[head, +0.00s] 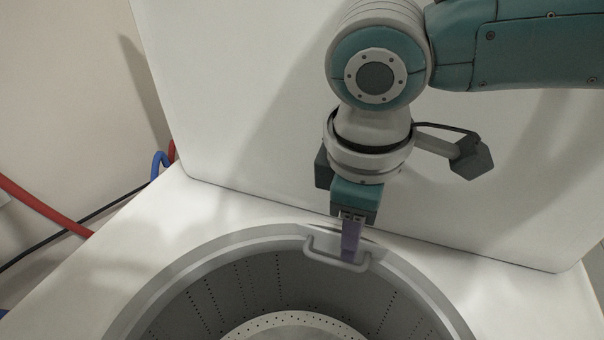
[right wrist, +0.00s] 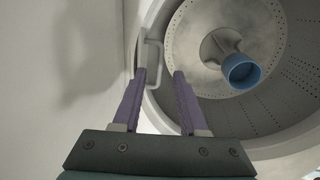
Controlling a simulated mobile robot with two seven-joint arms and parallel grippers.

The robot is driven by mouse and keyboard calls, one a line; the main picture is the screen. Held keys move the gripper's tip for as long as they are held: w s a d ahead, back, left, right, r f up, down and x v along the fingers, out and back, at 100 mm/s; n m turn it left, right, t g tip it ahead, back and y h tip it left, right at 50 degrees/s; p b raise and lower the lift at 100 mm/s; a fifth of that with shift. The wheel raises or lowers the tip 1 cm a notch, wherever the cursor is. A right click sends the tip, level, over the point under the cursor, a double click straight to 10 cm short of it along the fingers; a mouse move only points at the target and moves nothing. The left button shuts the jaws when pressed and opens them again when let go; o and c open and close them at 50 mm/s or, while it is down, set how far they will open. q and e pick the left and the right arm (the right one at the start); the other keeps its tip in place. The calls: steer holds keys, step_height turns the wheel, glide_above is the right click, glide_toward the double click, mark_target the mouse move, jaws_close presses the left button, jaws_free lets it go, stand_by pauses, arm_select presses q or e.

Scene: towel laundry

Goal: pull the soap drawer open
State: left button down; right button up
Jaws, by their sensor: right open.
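The soap drawer shows by its pale grey looped handle (head: 322,258), at the back of the washer tub's rim. The drawer's front behind the handle is mostly hidden, and I see no clear gap around it. My right gripper (head: 350,256) points down at the handle's right part, its purple fingers overlapping it in the head view. In the right wrist view, the fingers (right wrist: 160,74) are spread apart and hold nothing. The handle (right wrist: 153,62) shows there close beside the left finger's tip; whether they touch I cannot tell. My left gripper is out of view.
The open tub (head: 235,285) has a perforated wall. The raised white lid (head: 240,110) stands close behind my right arm. Red and blue hoses (head: 45,207) run at the left.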

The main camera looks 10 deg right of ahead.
mark_target(348, 265)
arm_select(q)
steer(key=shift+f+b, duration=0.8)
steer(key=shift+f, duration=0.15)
arm_select(e)
steer(key=f, duration=0.4)
steer(key=w+f, duration=0.1)
steer(key=f, duration=0.2)
steer(key=shift+d+f, duration=0.1)
steer(key=shift+d, duration=0.25)
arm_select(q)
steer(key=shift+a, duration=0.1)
arm_select(e)
jaws_close()
